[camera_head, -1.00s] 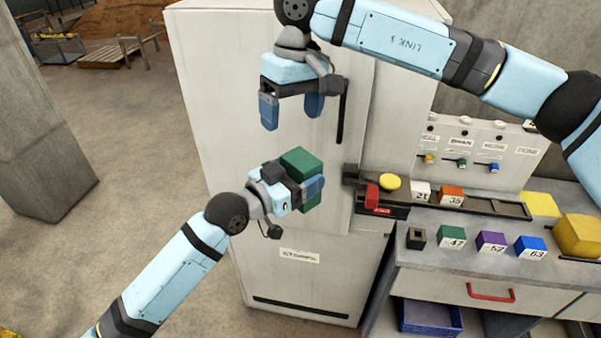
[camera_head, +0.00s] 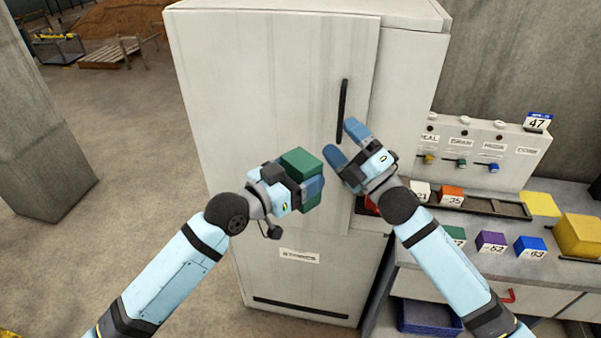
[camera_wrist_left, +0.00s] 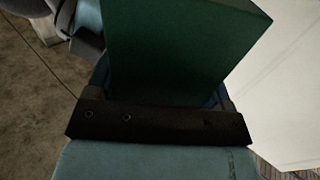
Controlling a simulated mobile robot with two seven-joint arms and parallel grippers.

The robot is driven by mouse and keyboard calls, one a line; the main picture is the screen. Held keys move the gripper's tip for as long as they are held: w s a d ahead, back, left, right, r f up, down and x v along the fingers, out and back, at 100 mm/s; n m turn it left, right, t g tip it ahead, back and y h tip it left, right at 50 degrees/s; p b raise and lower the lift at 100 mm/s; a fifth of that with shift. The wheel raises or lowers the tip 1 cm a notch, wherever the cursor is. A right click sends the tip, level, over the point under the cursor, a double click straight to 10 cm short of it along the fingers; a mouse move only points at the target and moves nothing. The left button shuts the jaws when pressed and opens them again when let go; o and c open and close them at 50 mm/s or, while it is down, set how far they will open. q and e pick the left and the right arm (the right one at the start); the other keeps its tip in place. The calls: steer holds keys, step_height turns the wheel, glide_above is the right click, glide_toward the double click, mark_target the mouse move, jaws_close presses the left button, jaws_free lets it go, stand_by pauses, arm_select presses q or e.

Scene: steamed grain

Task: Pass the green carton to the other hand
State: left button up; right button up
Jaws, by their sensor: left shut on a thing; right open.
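The green carton (camera_head: 300,163) is held in my left gripper (camera_head: 306,184), in front of the white cabinet. My left gripper is shut on it, and part of the carton sticks up above the fingers. In the left wrist view the carton (camera_wrist_left: 180,50) fills the middle, rising from between the fingers. My right gripper (camera_head: 343,143) is open and empty, to the right of the carton and slightly higher in the picture. Its blue fingers point up and to the left. It looks apart from the carton.
A tall white cabinet (camera_head: 270,80) with a black handle stands behind both grippers. To the right is a counter with a green block (camera_head: 455,235), a purple block (camera_head: 491,241), a blue block (camera_head: 530,246) and a yellow block (camera_head: 578,236). A control panel (camera_head: 480,150) stands behind.

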steer(key=s+d+f+m+h, duration=0.2)
steer(key=s+f+m+h, duration=0.1)
steer(key=f+m, duration=0.3)
steer(key=s+d+f+m+h, duration=0.1)
steer(key=s+f+m+h, duration=0.25)
steer(key=f, duration=0.45)
steer(key=s+d+f+m+h, duration=0.2)
steer(key=s+f+m+h, duration=0.1)
steer(key=f+m, duration=0.3)
steer(key=s+d+f+m+g+h, duration=0.3)
steer(key=s+f+m+g, duration=0.3)
steer(key=s+f, duration=1.1)
steer(key=s+m, duration=0.1)
steer(key=s, duration=0.1)
steer(key=shift+s+f+g, duration=0.15)
steer(key=shift+s+g, duration=0.15)
steer(key=shift+s, duration=0.05)
